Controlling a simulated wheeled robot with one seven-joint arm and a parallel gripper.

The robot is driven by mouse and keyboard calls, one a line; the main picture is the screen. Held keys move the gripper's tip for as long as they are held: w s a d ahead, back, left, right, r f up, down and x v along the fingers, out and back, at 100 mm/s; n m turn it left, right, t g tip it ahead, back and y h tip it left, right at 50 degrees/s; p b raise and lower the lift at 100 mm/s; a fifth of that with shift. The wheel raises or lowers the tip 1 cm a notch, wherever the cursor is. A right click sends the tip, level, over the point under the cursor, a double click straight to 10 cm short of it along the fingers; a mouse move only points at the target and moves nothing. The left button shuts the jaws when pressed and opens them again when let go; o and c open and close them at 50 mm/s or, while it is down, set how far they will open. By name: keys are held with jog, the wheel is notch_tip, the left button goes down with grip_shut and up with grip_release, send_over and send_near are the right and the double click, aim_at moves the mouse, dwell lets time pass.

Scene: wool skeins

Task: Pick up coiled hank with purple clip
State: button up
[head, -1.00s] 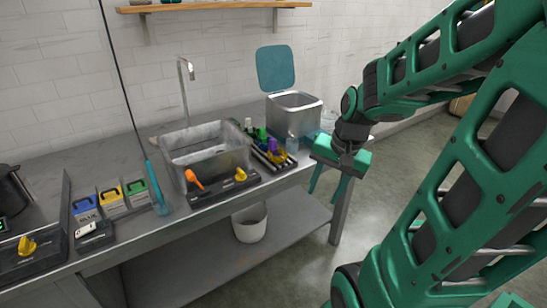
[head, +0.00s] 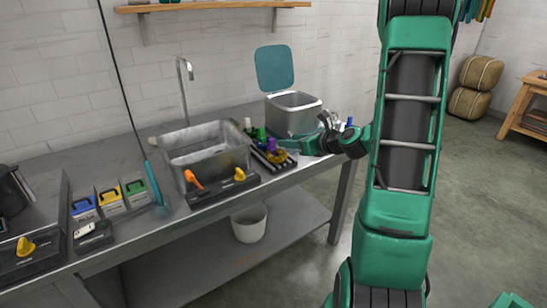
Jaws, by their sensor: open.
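A small purple item (head: 271,145) shows in the head view among bottles and small pieces in a dark rack (head: 262,158) at the right end of the counter. It is too small to tell whether it is the purple clip, and no coiled hank can be made out. My gripper (head: 286,146) is open, low over the counter at the right of the rack, in front of the metal bin. Its fingers point left toward the purple item, with no clear contact. My wrist and gripper body hide part of the counter there.
A metal bin (head: 293,118) with a raised teal lid (head: 275,68) stands behind my gripper. A sink basin (head: 215,158) lies left of the rack. Blue, yellow and green boxes (head: 110,199) stand further left. Brown bales (head: 475,88) sit on the floor at right.

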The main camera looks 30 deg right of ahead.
aim_at(273, 141)
jog(key=x, duration=1)
jog(key=shift+d+f, duration=0.15)
jog(key=shift+f, duration=0.15)
jog(key=shift+s, duration=0.1)
grip_shut()
